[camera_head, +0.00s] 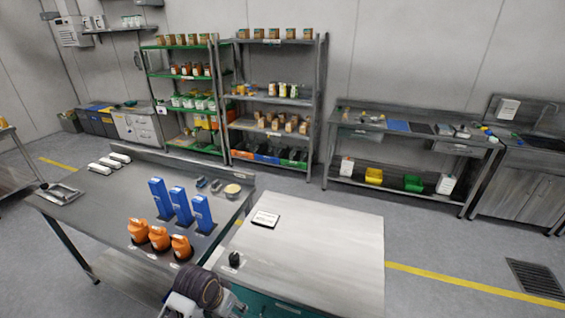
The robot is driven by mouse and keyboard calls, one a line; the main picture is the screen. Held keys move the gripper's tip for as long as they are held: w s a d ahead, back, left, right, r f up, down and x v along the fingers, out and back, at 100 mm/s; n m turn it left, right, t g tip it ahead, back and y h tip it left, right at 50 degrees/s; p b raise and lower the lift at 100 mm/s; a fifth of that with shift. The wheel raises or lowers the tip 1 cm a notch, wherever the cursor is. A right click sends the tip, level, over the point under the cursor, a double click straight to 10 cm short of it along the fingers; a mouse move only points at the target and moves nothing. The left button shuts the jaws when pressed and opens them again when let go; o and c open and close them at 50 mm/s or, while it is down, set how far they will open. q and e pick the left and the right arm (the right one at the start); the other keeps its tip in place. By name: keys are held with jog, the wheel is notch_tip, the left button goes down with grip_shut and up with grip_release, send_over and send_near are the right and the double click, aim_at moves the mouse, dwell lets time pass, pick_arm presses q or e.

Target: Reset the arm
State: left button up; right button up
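No gripper fingers show in the camera_head view. A dark ribbed round part with grey and white pieces beside it shows at the bottom edge, left of the middle. It looks like part of one of my arms, but I cannot tell which. It is in front of the near edges of the grey metal table (95,209) and the white-topped cabinet (335,245). I see nothing held.
Several blue containers (181,206) stand on the metal table behind orange bottles (159,238). White items (110,162) and a metal tray (60,194) lie farther left. A small white device (265,219) and a black object (234,259) sit on the mostly clear cabinet. Shelves stand behind.

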pick_arm(q)
jog(key=shift+s+a+r+n+t+y, duration=0.65)
jog(key=shift+s+a+r+n, duration=0.55)
jog(key=shift+s+a, duration=3)
jog(key=s+d+f+g+b, duration=0.1)
jog(key=s+f, duration=0.1)
jog(key=f, duration=1.5)
jog(key=s+f+g+b, duration=0.1)
jog(key=s+f, duration=0.1)
jog(key=f, duration=1.6)
jog(key=s+a+f+b, duration=0.1)
jog(key=s+a+f, duration=0.1)
jog(key=s+f, duration=0.9)
jog(key=s+a+f+b, duration=0.1)
jog(key=s+f, duration=1)
jog(key=shift+a+g, duration=0.35)
jog(key=shift+a, duration=0.05)
